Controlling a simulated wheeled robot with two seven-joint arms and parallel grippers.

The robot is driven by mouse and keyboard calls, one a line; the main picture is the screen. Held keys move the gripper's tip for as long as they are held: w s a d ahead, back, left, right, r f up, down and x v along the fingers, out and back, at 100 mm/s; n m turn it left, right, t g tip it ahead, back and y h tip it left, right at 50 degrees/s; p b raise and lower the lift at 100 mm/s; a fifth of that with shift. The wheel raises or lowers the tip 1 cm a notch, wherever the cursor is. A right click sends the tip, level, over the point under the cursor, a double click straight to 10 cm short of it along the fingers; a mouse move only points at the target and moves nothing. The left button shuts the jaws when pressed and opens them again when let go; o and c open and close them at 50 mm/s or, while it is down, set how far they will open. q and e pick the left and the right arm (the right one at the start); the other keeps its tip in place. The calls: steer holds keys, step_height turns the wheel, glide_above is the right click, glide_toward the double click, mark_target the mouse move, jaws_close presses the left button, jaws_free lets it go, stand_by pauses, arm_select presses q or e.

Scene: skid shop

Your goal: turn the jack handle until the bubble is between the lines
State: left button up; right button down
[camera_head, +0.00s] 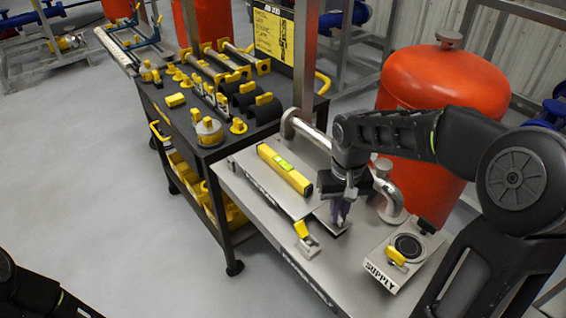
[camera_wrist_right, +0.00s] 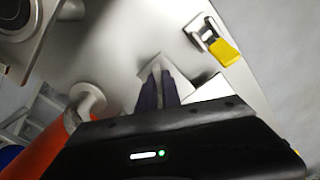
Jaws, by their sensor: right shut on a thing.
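The yellow spirit level (camera_head: 272,160) lies on a long metal plate on the grey bench top. Its green vial (camera_head: 284,165) faces up, but the bubble and its lines are too small to make out. My right gripper (camera_head: 340,212) points down at the near right end of that plate, beside the level. It is shut on a small part there, which I take for the jack handle; the fingers mostly hide it. In the right wrist view, the dark fingers (camera_wrist_right: 159,78) are close together over a pale metal piece. Of my left arm only a dark part shows; its gripper is out of view.
A yellow-handled metal clamp (camera_head: 304,238) sits close to the gripper, also in the wrist view (camera_wrist_right: 220,45). A SUPPLY box (camera_head: 402,262) with a yellow lever stands at right. A bent pipe (camera_head: 345,150) and red tank (camera_head: 440,85) are behind. A dark tool cart (camera_head: 205,140) adjoins the bench.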

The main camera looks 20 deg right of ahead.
steer(key=shift+s+f+m, duration=0.1)
steer(key=shift+m, duration=1.2)
steer(key=shift+m, duration=0.4)
steer(key=c, duration=2)
jaws_free()
steer(key=o, duration=0.5)
steer(key=shift+c, duration=0.2)
steer(key=shift+r+p, duration=2.6)
steer(key=shift+r, duration=1)
